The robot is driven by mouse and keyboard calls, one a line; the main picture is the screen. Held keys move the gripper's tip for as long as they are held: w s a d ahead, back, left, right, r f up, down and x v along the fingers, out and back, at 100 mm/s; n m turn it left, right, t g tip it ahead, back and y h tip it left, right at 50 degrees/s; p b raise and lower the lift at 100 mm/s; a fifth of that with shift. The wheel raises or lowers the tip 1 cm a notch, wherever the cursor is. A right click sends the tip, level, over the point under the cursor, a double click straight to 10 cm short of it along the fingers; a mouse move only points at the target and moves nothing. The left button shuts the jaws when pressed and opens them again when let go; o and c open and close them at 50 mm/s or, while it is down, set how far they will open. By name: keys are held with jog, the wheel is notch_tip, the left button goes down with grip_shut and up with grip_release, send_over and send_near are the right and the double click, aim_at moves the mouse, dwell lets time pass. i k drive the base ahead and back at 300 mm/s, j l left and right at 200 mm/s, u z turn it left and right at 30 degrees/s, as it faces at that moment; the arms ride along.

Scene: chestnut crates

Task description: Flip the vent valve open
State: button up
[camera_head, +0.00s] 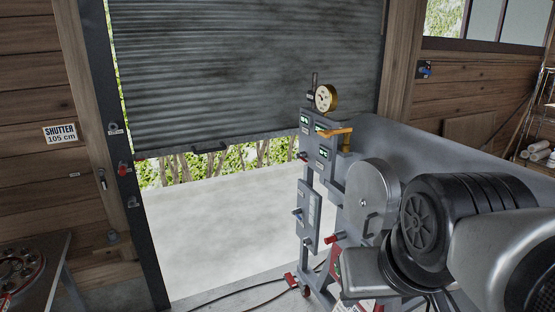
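A grey machine stand (308,199) with panels stands right of centre, in front of the shutter opening. A yellow lever (336,131) sticks out sideways near its top, just below a brass-rimmed round gauge (326,98). My arm fills the lower right, in front of part of the machine. My gripper's fingers do not show.
A grey roller shutter (250,70) hangs partly raised over a pale floor. A sign (61,134) reads "SHUTTER 105 cm". A table (50,265) with a round metal part stands at the lower left. Dark cables (240,304) lie on the floor beside the stand's wheeled foot.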

aim_at(297, 155)
jog(key=i+j+z, duration=0.2)
jog(key=i+j, duration=0.45)
jog(key=i+j+z, duration=0.1)
jog(key=i, duration=0.35)
jog(key=i+j+z, duration=0.1)
jog(key=i+j, duration=0.25)
